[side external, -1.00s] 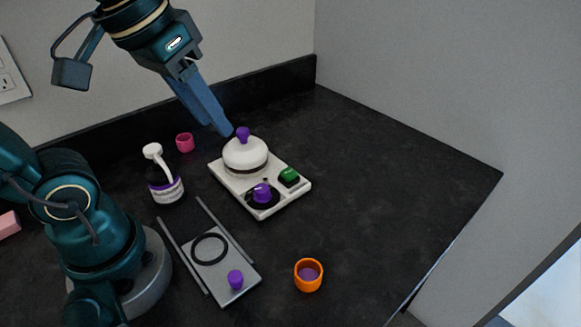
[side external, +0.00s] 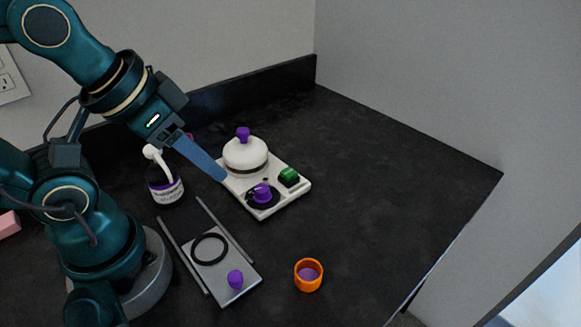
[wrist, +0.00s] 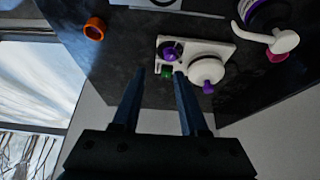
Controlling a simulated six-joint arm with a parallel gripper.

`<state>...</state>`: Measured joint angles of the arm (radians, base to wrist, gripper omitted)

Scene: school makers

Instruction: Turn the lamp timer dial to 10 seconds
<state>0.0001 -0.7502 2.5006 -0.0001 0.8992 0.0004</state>
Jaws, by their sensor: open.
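The lamp unit is a white base plate (side external: 289,201) on the dark counter. It carries a white dome (side external: 245,155) with a purple knob, a green button (side external: 289,175) and a purple timer dial (side external: 262,194) on a black disc. The dial's markings are too small to read. My gripper (side external: 222,177) is above the plate's left edge, left of the dial and apart from it. In the wrist view, the fingers (wrist: 160,75) are spread and empty, with the dial (wrist: 170,54), green button (wrist: 167,72) and dome (wrist: 207,66) beyond the tips.
A pump bottle (side external: 165,185) stands left of the plate. In front lies a grey sliding tray (side external: 216,272) with a black ring and purple knob. An orange cup (side external: 308,275) stands at front right. The right side of the counter is clear.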

